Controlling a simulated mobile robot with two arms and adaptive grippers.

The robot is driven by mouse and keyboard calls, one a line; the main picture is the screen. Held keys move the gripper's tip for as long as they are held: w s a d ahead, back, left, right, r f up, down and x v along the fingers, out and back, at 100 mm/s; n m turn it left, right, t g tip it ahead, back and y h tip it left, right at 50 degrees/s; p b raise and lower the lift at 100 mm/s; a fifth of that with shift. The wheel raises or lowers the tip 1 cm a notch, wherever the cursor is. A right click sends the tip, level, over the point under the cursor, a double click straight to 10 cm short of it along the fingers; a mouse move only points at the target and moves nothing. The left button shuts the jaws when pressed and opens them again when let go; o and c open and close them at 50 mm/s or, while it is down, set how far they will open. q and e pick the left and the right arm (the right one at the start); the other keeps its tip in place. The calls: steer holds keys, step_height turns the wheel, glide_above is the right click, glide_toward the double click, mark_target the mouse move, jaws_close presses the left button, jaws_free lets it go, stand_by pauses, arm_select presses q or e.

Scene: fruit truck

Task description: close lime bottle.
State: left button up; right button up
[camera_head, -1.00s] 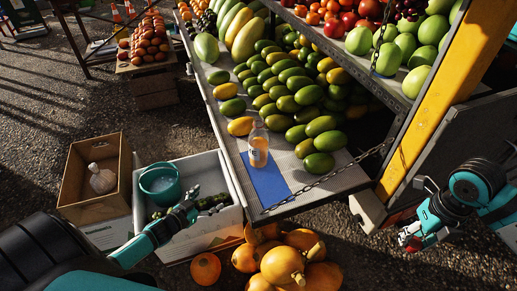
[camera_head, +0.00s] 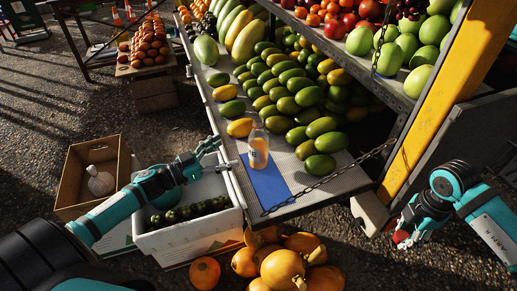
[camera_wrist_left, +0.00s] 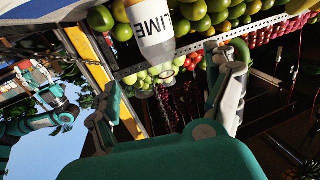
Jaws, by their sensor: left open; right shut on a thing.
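The lime bottle (camera_head: 258,154), clear with a pale label, stands upright on the blue mat (camera_head: 268,187) at the shelf's front corner. In the left wrist view the bottle (camera_wrist_left: 153,28) shows its "LIME" label, at the top of the picture. My left gripper (camera_head: 217,149) is open and empty, left of the bottle and apart from it. Its two spread fingers also show in the left wrist view (camera_wrist_left: 170,80). My right gripper (camera_head: 402,236) is at the lower right, off the shelf, shut on a small red thing (camera_head: 400,237). Its exact shape is too small to tell.
Green and yellow fruit (camera_head: 300,95) lies piled behind the bottle. A chain (camera_head: 330,180) hangs across the shelf's right side, near a yellow post (camera_head: 432,100). A white crate (camera_head: 190,235) with dark green produce stands below my left arm. Orange pumpkins (camera_head: 283,268) lie in front.

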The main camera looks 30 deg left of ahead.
mark_target(249, 141)
arm_select(q)
steer(key=x, duration=0.6)
steer(key=shift+w+d, duration=0.2)
steer(key=shift+w, duration=0.2)
steer(key=x, duration=0.5)
steer(key=shift+d+f, duration=0.1)
steer(key=shift+f, duration=0.15)
arm_select(e)
steer(key=shift+r, duration=0.1)
arm_select(q)
steer(key=c, duration=1.5)
